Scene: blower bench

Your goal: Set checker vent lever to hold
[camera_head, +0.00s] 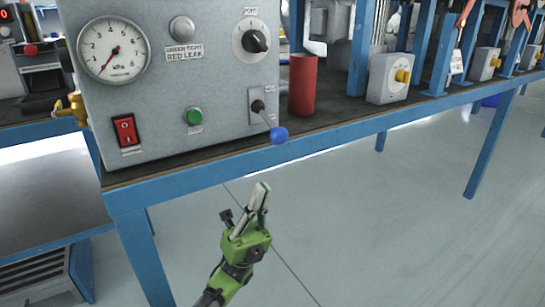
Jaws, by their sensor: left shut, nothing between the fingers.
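The checker (170,70) is a grey box with a dial gauge, a red switch, a green button and a black knob. Its vent lever (268,118) is on the lower right of the front panel. The lever has a thin rod ending in a blue ball (279,135), and it points down and to the right. The small label by the lever is too small to read. My left gripper (262,190) is green with grey fingers. It is shut and empty, below the blue ball and in front of the bench edge, apart from the lever. My right gripper is not in view.
The blue bench edge (330,137) runs below the checker. A red cylinder (302,85) stands just right of the lever. A grey box with a yellow knob (390,78) is farther right. A brass valve (72,110) sticks out at the checker's left. The floor in front is clear.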

